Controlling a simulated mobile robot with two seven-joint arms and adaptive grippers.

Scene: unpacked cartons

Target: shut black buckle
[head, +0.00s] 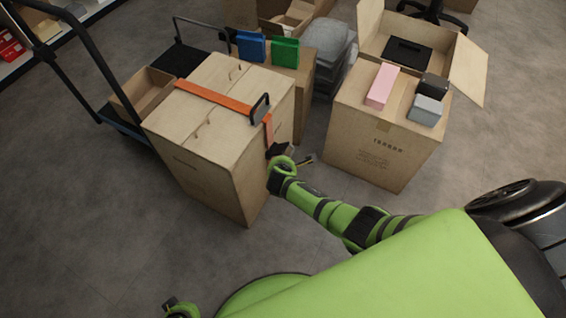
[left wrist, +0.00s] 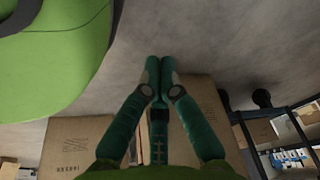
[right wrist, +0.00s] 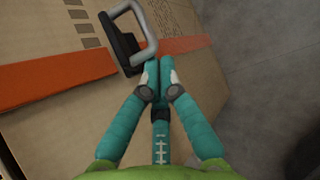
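The black buckle (head: 260,108) sits on the orange strap (head: 215,98), at the top right edge of a large cardboard box (head: 195,165). Its loop-shaped lever stands up, away from the box. In the right wrist view the buckle (right wrist: 124,44) is just beyond and left of my right fingertips. My right gripper (right wrist: 160,64) is shut and appears empty, over the strap beside the buckle; whether it touches is unclear. In the head view it is below the buckle, at the box's right side (head: 272,150). My left gripper (left wrist: 160,64) is shut and empty, away from the buckle.
A second carton (head: 380,135) stands to the right, with a pink box (head: 383,86) and small grey and black items on top. Blue (head: 250,46) and green (head: 285,52) items lie behind the strapped box. A trolley (head: 105,110) is at left. Open floor separates the cartons.

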